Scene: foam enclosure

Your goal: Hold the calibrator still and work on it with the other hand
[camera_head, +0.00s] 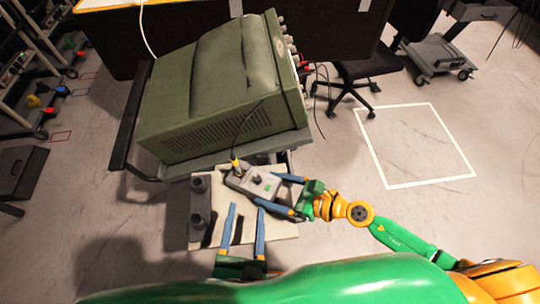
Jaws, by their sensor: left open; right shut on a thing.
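The calibrator (252,183) is a small grey box with a green patch on its face and a yellow plug and dark cable at its upper left end. It lies tilted over the pale board (280,226). My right gripper (277,192) comes in from the right, with its blue fingers shut on the calibrator's right part. My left gripper (244,212) is below the calibrator, its two blue fingers apart and pointing up the picture. Whether the calibrator touches the board cannot be told.
A large green instrument (225,85) stands on a cart just behind the board. Dark grey cylindrical parts (200,205) stand at the board's left. An office chair (375,65) is at upper right. Floor inside the white taped square (418,145) is clear.

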